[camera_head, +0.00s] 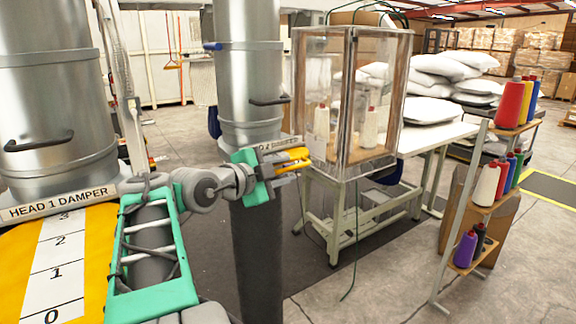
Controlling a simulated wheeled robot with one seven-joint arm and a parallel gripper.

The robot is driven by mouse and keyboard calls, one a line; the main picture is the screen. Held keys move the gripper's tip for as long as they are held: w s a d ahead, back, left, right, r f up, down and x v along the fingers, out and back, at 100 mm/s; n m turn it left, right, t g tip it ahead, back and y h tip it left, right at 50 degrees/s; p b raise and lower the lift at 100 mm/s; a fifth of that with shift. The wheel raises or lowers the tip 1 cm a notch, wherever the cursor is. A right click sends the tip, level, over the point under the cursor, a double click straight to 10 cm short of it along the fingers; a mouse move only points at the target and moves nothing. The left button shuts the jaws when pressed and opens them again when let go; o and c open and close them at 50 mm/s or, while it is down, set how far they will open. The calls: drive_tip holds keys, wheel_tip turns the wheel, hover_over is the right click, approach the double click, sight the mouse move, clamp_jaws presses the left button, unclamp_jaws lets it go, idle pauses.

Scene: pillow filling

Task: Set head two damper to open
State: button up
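The second metal duct (249,75) stands left of centre. A label (238,141) runs around its lower collar, partly hidden by my gripper and turned so that I cannot read it all. A dark handle (270,100) sticks out to the right on this duct, and a blue lever (212,46) sticks out at its upper left. My gripper (303,159), with yellow fingers, points right in front of the duct's lower right side, below the dark handle and apart from it. Nothing shows clearly between the fingers, and their gap is too small to judge.
A nearer duct (62,90) labelled "HEAD 1 DAMPER" stands at left, with its own dark handle (40,141) and a numbered yellow scale (60,265). A clear cabinet (375,90) on a bench (440,136) and a thread rack (466,195) stand right. Floor between is open.

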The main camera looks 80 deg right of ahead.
sight(288, 169)
drive_tip(key=x, duration=0.2)
drive_tip(key=shift+s+d, duration=0.2)
drive_tip(key=shift+d, duration=0.05)
drive_tip(key=shift+d+f, duration=0.1)
drive_tip(key=shift+d, duration=0.15)
drive_tip(key=shift+c, duration=0.4)
clamp_jaws()
idle(0.6)
